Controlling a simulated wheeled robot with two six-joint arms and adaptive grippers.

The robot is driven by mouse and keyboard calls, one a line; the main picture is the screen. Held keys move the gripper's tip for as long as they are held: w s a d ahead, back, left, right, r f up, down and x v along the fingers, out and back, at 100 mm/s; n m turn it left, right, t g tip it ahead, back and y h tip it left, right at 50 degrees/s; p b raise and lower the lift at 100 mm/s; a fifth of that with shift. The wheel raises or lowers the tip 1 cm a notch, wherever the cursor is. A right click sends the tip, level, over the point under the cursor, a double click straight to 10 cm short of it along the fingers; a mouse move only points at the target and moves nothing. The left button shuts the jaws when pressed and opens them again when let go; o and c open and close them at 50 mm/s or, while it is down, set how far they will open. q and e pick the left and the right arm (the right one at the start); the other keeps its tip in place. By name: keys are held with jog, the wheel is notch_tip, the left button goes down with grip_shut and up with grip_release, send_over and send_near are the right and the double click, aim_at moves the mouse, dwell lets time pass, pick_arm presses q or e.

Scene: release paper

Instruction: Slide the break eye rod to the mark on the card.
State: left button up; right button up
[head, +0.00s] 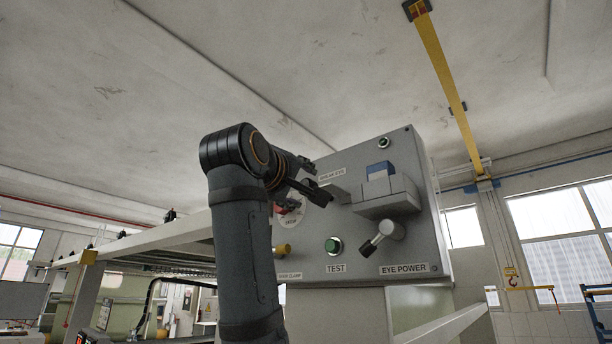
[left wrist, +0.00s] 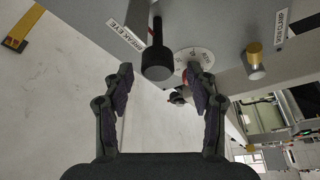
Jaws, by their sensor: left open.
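The break eye rod (left wrist: 158,60) shows in the left wrist view as a dark stem ending in a thick black cylinder, beside the BREAK EYE label (left wrist: 126,35). A white round card (left wrist: 190,55) with print and red on it sits just right of the rod. It also shows partly behind my gripper in the head view (head: 292,216); I cannot make out a mark. My left gripper (left wrist: 160,72) is open, its fingers either side of the rod's end in the picture; contact is not visible. In the head view the left gripper (head: 314,183) is in front of the panel.
The grey panel (head: 355,243) carries a green TEST button (head: 333,245), a lever (head: 377,240) above EYE POWER and a bracket (head: 390,200) with a blue-topped block. A brass knob (left wrist: 255,62) is right of the card. Free air lies left of my arm.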

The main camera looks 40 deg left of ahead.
aim_at(307, 185)
pick_arm(q)
jog(key=w, duration=0.1)
jog(key=w+r+p, duration=0.1)
jog(key=shift+w+d, duration=0.3)
jog(key=shift+w+a, duration=0.2)
jog(key=shift+w, duration=0.05)
jog(key=shift+a+f, duration=0.15)
jog(key=shift+a, duration=0.5)
jog(key=shift+c, duration=0.7)
jog(key=shift+d, duration=0.25)
jog(key=shift+c, duration=1.2)
jog(key=shift+d, duration=0.15)
jog(key=shift+c, duration=1.2)
grip_shut()
pick_arm(e)
jog(key=shift+d+r, duration=0.3)
jog(key=shift+r, duration=0.25)
jog(key=shift+d+r, duration=0.25)
jog(key=shift+r, duration=0.25)
